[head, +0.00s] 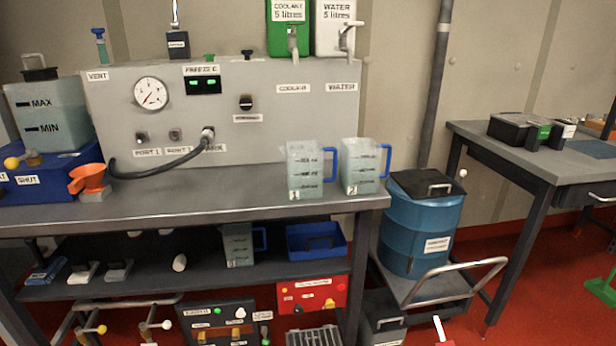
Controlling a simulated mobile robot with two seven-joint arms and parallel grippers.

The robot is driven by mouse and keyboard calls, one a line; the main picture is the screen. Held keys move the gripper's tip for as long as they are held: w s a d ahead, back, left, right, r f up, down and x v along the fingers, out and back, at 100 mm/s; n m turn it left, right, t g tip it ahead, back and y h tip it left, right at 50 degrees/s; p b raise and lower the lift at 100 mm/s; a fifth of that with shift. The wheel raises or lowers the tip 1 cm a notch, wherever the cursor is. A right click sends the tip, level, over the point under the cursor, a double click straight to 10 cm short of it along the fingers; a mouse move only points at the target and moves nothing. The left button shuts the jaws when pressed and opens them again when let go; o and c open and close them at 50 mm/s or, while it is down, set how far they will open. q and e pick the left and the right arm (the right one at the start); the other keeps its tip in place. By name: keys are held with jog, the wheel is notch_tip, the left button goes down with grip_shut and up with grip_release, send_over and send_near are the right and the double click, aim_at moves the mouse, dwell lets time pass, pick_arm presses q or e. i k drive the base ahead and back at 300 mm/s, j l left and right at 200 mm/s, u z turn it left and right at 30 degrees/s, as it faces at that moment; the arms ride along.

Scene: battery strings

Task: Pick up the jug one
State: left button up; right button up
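Jug one (304,170) is a clear measuring jug with a blue handle on its right side and a small label "1" near its base. It stands upright on the grey bench top, towards its right end. A matching jug marked 2 (360,167) stands just to its right, close beside it. A third similar jug (238,245) with a blue handle sits on the shelf below. Neither of my grippers shows in the head view.
A panel with a gauge (151,93) stands behind the jugs, with green coolant (288,27) and white water (335,28) containers above. A blue drum (420,228) on a trolley stands right of the bench. The bench middle is clear.

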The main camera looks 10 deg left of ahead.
aim_at(303, 160)
jog(key=i+j, duration=0.25)
jog(key=j, duration=0.15)
jog(key=i+j, duration=0.25)
jog(key=j, duration=0.15)
jog(key=i+j, duration=0.2)
jog(key=j, duration=0.25)
